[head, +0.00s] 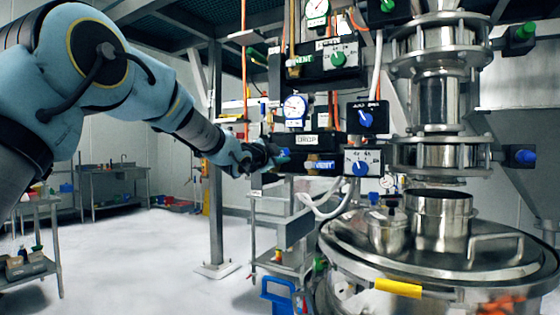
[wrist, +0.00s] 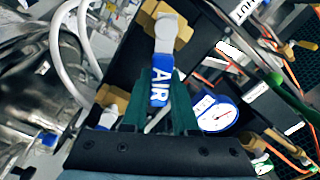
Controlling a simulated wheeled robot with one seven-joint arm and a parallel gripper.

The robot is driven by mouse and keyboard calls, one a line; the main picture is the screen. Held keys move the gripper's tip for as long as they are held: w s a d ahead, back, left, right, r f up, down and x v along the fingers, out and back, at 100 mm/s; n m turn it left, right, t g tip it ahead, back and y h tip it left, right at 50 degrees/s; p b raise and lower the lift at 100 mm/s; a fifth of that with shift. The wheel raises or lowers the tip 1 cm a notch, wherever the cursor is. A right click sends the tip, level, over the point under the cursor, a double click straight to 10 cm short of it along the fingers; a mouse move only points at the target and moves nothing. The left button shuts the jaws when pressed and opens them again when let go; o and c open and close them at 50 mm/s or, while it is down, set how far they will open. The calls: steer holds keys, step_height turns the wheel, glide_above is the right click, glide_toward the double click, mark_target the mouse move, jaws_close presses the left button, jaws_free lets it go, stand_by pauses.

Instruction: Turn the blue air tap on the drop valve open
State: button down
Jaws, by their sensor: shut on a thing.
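The blue air tap (wrist: 160,85), lettered AIR, is in the middle of the wrist view. Its handle runs from the brass valve body (wrist: 180,38) down between my green fingers. My gripper (wrist: 157,108) is shut on the handle, with one finger along each side. In the head view my gripper (head: 277,156) is at the left end of the black drop valve panel, under the DROP label (head: 308,139). There the tap shows only as a small bit of blue, mostly hidden by the gripper.
A blue-rimmed gauge (wrist: 216,113) is close right of my fingers in the wrist view. A blue vent handle (head: 322,165) and a dial box (head: 363,161) are to the right in the head view. White hoses (head: 322,207) hang below. The steel sifter (head: 440,220) stands at right.

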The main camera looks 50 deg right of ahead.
steer(key=n, duration=0.1)
steer(key=w+r+n+p, duration=0.1)
steer(key=n, duration=0.1)
steer(key=shift+a+r, duration=0.15)
steer(key=shift+r, duration=0.05)
steer(key=n+p, duration=0.1)
steer(key=w+r+n+p, duration=0.1)
steer(key=n, duration=0.1)
steer(key=shift+w+a+n+p, duration=0.2)
steer(key=shift+n+p, duration=0.1)
steer(key=shift+p, duration=0.05)
steer(key=n, duration=0.1)
steer(key=w+n+p, duration=0.1)
steer(key=n+p, duration=0.1)
steer(key=shift+w+a+r+n, duration=0.2)
steer(key=shift+w+r+n, duration=0.1)
steer(key=shift+w+n, duration=0.1)
steer(key=shift+w+a+n+p, duration=0.1)
steer(key=shift+w+n+p, duration=0.35)
steer(key=shift+n, duration=0.45)
steer(key=shift+f, duration=0.1)
steer(key=c, duration=0.7)
jaws_free()
